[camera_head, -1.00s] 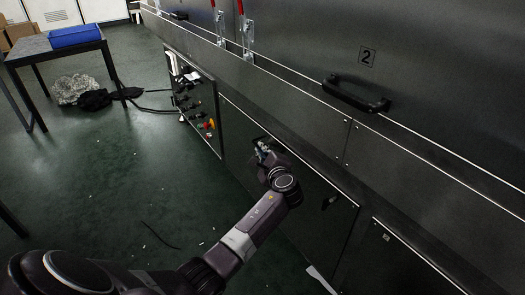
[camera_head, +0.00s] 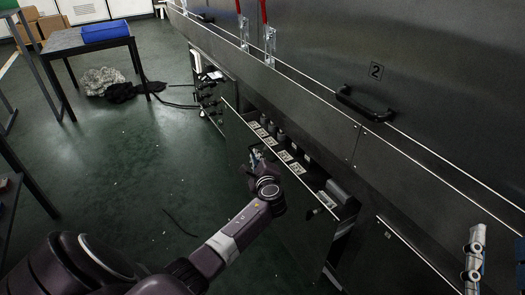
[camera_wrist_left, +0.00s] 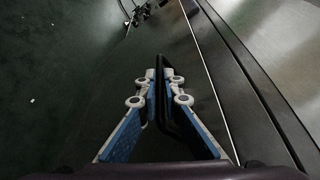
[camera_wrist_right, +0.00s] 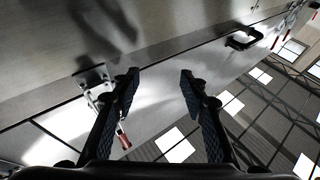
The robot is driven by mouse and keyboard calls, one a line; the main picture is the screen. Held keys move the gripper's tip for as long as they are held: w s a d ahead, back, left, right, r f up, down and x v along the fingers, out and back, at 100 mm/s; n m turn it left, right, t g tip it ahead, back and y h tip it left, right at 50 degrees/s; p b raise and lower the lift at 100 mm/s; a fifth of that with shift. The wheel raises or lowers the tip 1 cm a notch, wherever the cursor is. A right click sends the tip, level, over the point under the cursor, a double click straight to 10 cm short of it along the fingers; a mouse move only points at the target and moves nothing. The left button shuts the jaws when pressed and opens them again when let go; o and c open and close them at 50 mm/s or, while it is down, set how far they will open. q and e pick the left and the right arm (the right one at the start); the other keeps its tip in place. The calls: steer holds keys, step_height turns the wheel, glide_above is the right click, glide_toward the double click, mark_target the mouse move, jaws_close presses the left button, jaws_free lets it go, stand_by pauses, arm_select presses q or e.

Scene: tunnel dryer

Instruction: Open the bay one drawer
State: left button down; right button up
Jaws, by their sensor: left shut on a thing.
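The bay one drawer (camera_head: 304,232) is a dark, wide drawer low in the dryer's side. It stands partly pulled out, and several pale-labelled items and dark cylinders show inside. My left gripper (camera_head: 257,158) is at the drawer's front face. In the left wrist view, the left gripper (camera_wrist_left: 161,88) is shut on the black bar handle (camera_wrist_left: 164,66), with its blue-padded fingers on either side. My right gripper (camera_wrist_right: 160,85) is open and empty in the right wrist view. It also shows at the right edge of the head view (camera_head: 474,252).
A control panel (camera_head: 209,98) with knobs is left of the drawer. A second low drawer (camera_head: 400,262) is at right, shut. A black handle (camera_head: 364,104) marked 2 sits above. A table (camera_head: 70,42) with a blue bin (camera_head: 106,31) stands back left.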

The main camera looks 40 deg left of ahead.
steer(key=s+d+f+g+h+p, duration=0.2)
steer(key=f+g, duration=0.4)
steer(key=f, duration=0.4)
steer(key=s+d+f+g+h+p, duration=0.2)
steer(key=f+g, duration=0.3)
steer(key=f, duration=0.6)
arm_select(q)
steer(key=s+a+p, duration=0.2)
steer(key=s+a, duration=0.2)
steer(key=s, duration=0.6)
steer(key=s+a+p, duration=0.1)
steer(key=s+a, duration=0.3)
steer(key=s, duration=0.6)
steer(key=shift+s+a+p, duration=0.2)
steer(key=shift+s+p, duration=0.05)
steer(key=shift+p, duration=0.1)
arm_select(e)
steer(key=s+d+f+g, duration=0.2)
steer(key=s+g, duration=0.1)
steer(key=s, duration=0.4)
steer(key=s+d+f+g+h, duration=0.1)
steer(key=s+d+f+g, duration=0.1)
steer(key=s, duration=0.5)
steer(key=shift+d+f+m+g+h, duration=0.15)
steer(key=shift+f+m+g+h, duration=0.2)
steer(key=shift+f+g, duration=0.6)
arm_select(q)
steer(key=shift+f, duration=0.1)
arm_select(e)
steer(key=shift+r, duration=0.1)
